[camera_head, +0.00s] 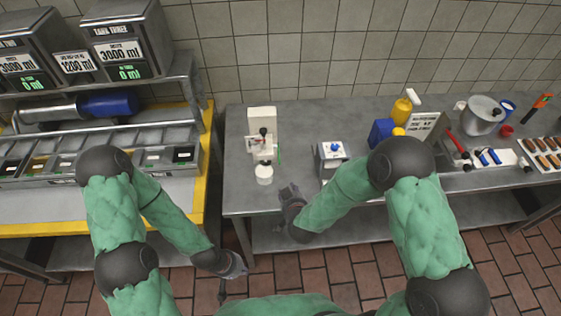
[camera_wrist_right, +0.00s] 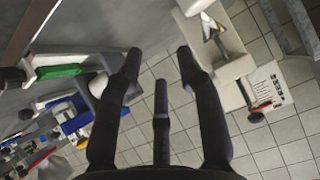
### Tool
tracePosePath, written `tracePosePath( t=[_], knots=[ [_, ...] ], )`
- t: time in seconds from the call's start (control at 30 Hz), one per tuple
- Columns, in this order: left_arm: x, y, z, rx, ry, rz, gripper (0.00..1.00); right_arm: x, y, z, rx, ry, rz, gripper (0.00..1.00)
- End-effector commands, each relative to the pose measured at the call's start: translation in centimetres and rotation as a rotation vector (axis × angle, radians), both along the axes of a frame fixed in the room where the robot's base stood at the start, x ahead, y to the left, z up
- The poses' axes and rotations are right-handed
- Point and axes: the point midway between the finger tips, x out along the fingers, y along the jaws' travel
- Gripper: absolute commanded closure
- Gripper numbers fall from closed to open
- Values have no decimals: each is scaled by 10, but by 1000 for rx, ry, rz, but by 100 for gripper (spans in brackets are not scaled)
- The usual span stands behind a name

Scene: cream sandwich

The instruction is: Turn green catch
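A thin green piece (camera_head: 279,155), which looks like the green catch, stands upright at the right side of a white machine (camera_head: 262,120) on the grey bench. My right gripper (camera_head: 290,190) is over the bench's front edge, right of a small white pot (camera_head: 264,173) and apart from the green piece. In the right wrist view its fingers (camera_wrist_right: 158,70) are spread and empty. That view shows a green bar (camera_wrist_right: 58,71) at left; I cannot tell if it is the same piece. My left gripper (camera_head: 238,266) hangs low in front of the bench, its fingers unclear.
A grey box with a blue knob (camera_head: 334,150) stands right of the white machine. A blue box (camera_head: 381,132), yellow bottle (camera_head: 402,110) and pot (camera_head: 482,114) stand farther right. A yellow-edged station (camera_head: 208,150) stands left. Bare bench lies between the machine and knob box.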

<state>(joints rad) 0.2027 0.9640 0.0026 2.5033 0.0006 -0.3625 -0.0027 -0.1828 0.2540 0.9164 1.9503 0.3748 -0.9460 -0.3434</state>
Motion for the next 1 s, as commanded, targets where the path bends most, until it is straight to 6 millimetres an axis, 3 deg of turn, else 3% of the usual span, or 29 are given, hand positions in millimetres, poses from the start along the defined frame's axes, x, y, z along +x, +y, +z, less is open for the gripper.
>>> tracePosePath(
  t=[0.1,0.33,0.57,1.0],
  knots=[
    [0,0,0,0,0,0,100,11,11,33,-37,-126,-3,63],
    [0,0,0,0,0,0,100,17,19,60,-74,-233,-16,63],
    [0,0,-2,0,0,0,100,35,18,53,-76,-238,-20,63],
    [0,0,-8,0,0,0,100,101,18,25,-75,-236,-19,63]
  ],
)
